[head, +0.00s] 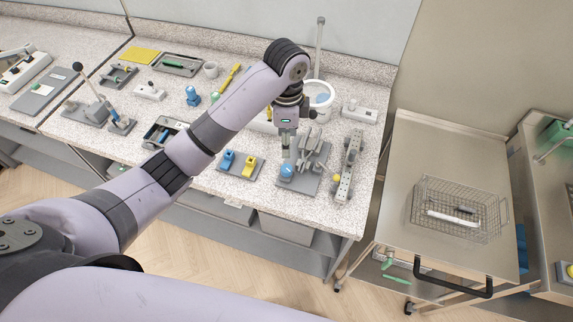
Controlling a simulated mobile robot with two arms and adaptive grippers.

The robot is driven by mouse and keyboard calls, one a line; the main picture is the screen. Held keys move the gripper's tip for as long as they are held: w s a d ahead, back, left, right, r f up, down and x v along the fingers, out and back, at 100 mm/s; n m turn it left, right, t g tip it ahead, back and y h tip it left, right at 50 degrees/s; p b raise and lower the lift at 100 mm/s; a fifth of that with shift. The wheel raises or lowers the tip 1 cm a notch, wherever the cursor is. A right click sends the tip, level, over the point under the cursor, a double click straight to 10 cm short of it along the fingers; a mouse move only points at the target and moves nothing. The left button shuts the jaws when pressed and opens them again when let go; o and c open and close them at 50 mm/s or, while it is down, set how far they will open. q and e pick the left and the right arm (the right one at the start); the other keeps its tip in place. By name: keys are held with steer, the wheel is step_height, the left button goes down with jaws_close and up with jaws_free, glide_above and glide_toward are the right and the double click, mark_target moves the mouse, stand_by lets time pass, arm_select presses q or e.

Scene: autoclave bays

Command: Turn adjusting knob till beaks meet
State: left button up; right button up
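A grey fixture on a flat base plate (312,184) stands near the front right of the speckled bench. It has grey metal parts (311,152) and a round blue knob (286,170) at its front left. I cannot make out separate beaks or the gap between them at this size. My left gripper (288,160) points down, with its fingertips right above or at the blue knob. Whether it touches or grips the knob is unclear. The fingers look narrow from here, and their opening cannot be made out. My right gripper is not in view.
A grey strip with knobs (348,170) stands close right of the fixture. A plate with blue and yellow blocks (239,171) lies left. A white basin (320,96) is behind. A steel cart (440,160) with a wire basket (458,208) stands right, across a gap.

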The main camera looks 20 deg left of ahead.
mark_target(287, 168)
arm_select(q)
step_height(287, 168, down, 10)
steer(key=shift+f+p, duration=0.1)
steer(key=shift+p, duration=0.25)
steer(key=shift+f, duration=0.8)
jaws_close()
